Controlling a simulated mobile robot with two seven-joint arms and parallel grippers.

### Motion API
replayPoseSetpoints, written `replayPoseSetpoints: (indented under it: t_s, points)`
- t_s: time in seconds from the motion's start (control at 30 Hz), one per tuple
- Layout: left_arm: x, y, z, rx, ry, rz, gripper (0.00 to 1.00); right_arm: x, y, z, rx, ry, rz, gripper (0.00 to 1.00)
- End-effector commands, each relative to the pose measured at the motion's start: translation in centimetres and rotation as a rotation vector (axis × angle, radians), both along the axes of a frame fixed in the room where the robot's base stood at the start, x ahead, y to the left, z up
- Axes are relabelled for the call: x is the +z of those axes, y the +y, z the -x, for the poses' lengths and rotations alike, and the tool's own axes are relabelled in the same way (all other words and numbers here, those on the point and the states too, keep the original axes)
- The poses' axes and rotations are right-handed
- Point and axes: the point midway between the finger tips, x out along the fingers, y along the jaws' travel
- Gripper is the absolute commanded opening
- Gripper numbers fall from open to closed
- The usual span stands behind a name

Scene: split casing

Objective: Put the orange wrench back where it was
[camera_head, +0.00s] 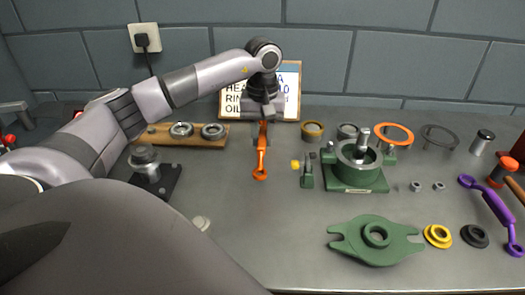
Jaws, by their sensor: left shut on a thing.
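The orange wrench (261,152) is near the middle of the bench, in front of the lettered board. It points lengthwise toward me, with its ring end nearest me. My left gripper (264,117) is shut on the far end of the orange wrench, and the fingers hide part of that end. I cannot tell whether the wrench touches the bench top or hangs just above it. My right gripper is not in view.
The lettered board (290,75) stands behind my left gripper. A wooden strip with rings (160,141) lies to the left. The green casing body (357,178), green cover (375,241) and purple wrench (490,207) are to the right. The front middle of the bench is clear.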

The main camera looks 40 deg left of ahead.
Motion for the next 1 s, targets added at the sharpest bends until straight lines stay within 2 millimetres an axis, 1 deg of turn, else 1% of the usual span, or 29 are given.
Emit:
replayPoseSetpoints:
  t_s: [0.17, 0.43, 0.7, 0.83, 0.87, 0.9, 0.93, 1.0]
  points:
    - [-1.0, 0.0, 0.0, 0.001, -0.001, 0.0, 0.0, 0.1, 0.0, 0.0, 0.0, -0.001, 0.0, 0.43]
    - [-4.5, 0.0, 0.0, 0.001, -0.001, 0.001, 0.0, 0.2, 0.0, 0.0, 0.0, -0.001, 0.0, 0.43]
    - [-4.8, 0.0, -0.1, 0.001, -0.004, 0.0, 0.0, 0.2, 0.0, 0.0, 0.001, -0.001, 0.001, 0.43]
    - [-5.2, 0.0, -0.1, 0.001, -0.004, 0.0, 0.0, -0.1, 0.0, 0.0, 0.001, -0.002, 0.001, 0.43]
    - [-5.2, 0.0, 0.0, 0.0, -0.001, 0.0, 0.35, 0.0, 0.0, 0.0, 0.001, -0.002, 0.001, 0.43]
    - [-5.1, 0.0, 0.0, 0.0, -0.001, 0.0, 0.48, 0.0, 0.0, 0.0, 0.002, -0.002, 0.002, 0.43]
    - [-5.1, 0.0, 0.0, 0.0, -0.001, 0.0, 0.51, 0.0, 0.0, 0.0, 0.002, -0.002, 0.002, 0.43]
    - [-5.1, 0.0, 0.0, 0.0, -0.001, 0.0, 0.51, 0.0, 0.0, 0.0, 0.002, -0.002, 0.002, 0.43]
